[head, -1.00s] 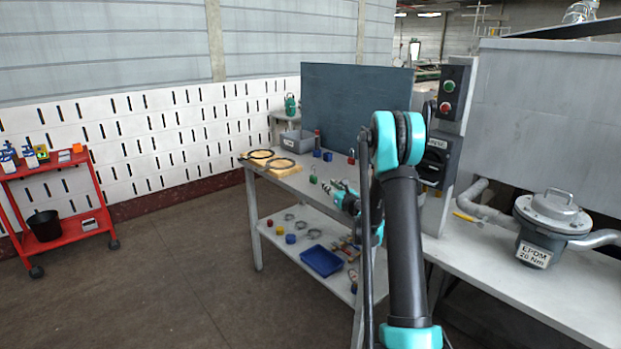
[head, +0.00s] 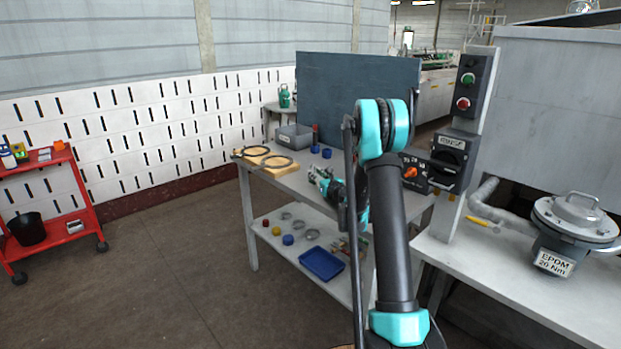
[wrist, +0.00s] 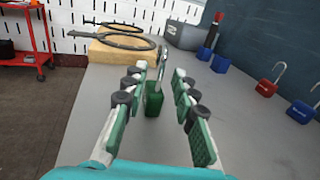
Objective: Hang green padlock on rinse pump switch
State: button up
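The green padlock (wrist: 154,100) stands upright on the grey bench in the wrist view, its shackle pointing up. My gripper (wrist: 158,85) is open, with one finger on each side of the padlock and gaps showing between. In the head view my gripper (head: 318,176) is low over the bench, and I cannot make out the padlock there. The black switch box (head: 452,158) with a white label, seemingly the rinse switch, is on the grey post right of my arm. A second box with an orange knob (head: 410,172) is partly behind my arm.
A red padlock (wrist: 266,88) and a blue padlock (wrist: 301,112) stand to the right on the bench. Wooden blocks with dark rings (wrist: 122,48), a grey bin (wrist: 185,35) and blue pieces (wrist: 220,64) are farther back. The pump housing (head: 575,225) is at the right.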

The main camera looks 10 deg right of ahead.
jog(key=shift+c, duration=0.3)
grip_shut()
jog(key=shift+r, duration=0.15)
notch_tip(320, 180, up, 20)
dwell(0.5)
